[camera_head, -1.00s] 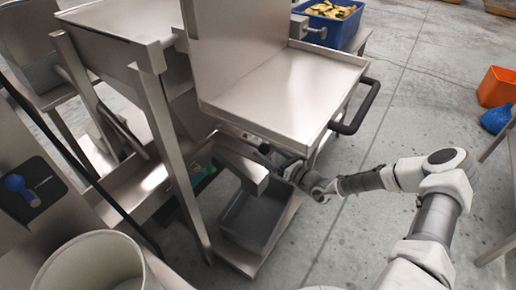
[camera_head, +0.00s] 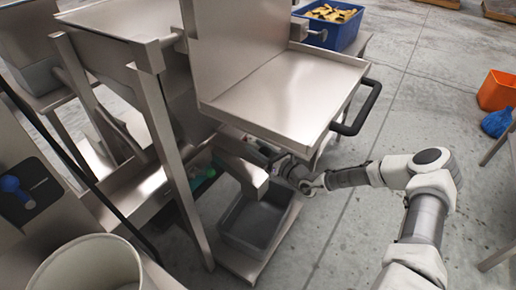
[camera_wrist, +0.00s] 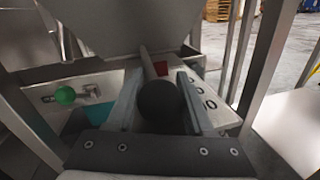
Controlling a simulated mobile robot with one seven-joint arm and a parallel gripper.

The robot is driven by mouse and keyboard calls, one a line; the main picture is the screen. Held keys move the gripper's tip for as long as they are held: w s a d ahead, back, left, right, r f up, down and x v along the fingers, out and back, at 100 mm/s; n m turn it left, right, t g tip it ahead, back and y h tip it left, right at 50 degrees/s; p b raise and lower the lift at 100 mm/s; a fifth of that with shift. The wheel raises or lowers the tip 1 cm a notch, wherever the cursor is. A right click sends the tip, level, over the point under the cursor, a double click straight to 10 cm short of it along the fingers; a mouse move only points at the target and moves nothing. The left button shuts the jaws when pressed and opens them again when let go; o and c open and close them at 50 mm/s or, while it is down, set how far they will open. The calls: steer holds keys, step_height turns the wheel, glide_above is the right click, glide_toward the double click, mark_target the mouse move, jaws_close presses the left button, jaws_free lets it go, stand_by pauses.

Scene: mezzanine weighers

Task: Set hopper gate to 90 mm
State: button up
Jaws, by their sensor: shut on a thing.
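In the wrist view, my gripper (camera_wrist: 158,88) is shut on a round black knob (camera_wrist: 160,106), with one finger on each side of it. A rod runs from behind the knob up toward the grey hopper (camera_wrist: 125,25). A pale scale plate (camera_wrist: 222,112) with dark digits lies to the right, partly hidden by the right finger, so I cannot read the setting. A small red mark (camera_wrist: 160,68) shows beside the rod.
A green knob (camera_wrist: 65,95) sits on a slotted plate to the left. The steel tray with its black handle (camera_head: 362,108) overhangs my arm. A grey bin (camera_head: 250,240) stands below. A blue crate (camera_head: 335,35) is behind.

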jaws_close()
steer(key=w+d+p+v, duration=0.1)
steer(key=p+v, duration=0.2)
steer(key=v, duration=0.6)
steer(key=shift+d+p, duration=0.25)
steer(key=shift+p, duration=0.15)
steer(key=shift+w+f, duration=0.1)
steer(key=o, duration=1)
jaws_free()
steer(key=shift+c, duration=0.2)
